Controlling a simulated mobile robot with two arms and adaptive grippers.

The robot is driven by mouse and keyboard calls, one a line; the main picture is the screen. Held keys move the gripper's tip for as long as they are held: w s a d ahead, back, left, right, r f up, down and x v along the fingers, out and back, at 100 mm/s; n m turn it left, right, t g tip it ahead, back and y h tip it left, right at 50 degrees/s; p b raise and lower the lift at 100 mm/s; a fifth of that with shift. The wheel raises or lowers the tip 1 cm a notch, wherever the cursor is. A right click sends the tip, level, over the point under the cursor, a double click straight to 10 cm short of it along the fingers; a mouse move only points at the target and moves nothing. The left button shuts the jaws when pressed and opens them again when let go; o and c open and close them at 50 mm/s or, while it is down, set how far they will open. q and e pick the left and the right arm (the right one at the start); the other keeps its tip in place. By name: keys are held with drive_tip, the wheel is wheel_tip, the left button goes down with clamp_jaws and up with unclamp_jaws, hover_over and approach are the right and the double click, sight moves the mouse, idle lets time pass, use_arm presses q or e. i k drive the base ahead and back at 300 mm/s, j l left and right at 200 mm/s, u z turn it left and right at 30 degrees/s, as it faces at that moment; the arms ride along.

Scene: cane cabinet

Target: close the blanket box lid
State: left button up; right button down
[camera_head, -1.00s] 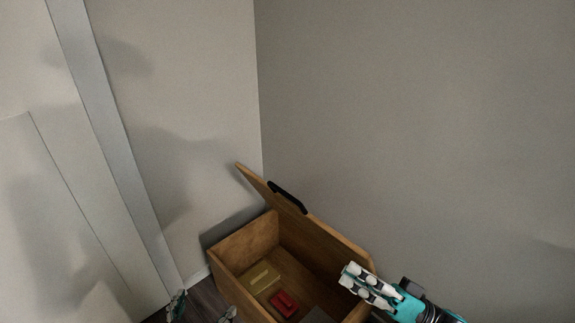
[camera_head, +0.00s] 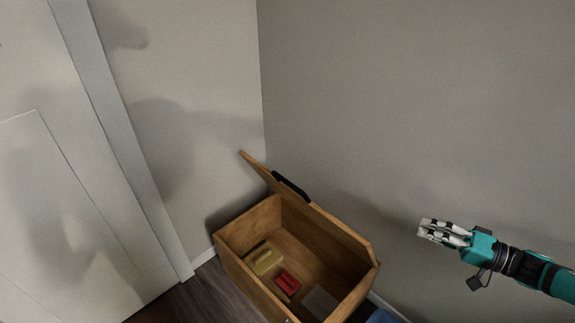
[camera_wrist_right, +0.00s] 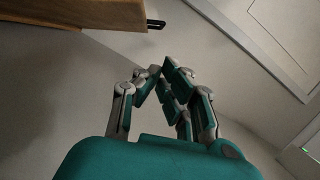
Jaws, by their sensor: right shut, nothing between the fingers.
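The wooden blanket box (camera_head: 245,279) stands on the floor in the corner. Its lid (camera_head: 321,223) is raised, tilted up at the back along the wall, with a black handle (camera_head: 290,187) on its edge. My right gripper (camera_head: 424,229) is shut and empty, to the right of the box and apart from the lid. In the right wrist view my right gripper (camera_wrist_right: 160,72) shows its fingers together, and the wooden lid edge (camera_wrist_right: 90,14) with the dark handle (camera_wrist_right: 156,24) is at the top left. My left gripper is out of view.
Inside the box lie a yellow item (camera_head: 263,259), a red item (camera_head: 287,282) and a grey item (camera_head: 320,302). A pale door (camera_head: 60,210) is at the left. The grey wall (camera_head: 420,110) rises behind the box. Dark wooden floor (camera_head: 215,297) shows at the front left.

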sight(290, 193)
drive_tip(key=i+j, duration=0.7)
drive_tip(key=j, duration=0.2)
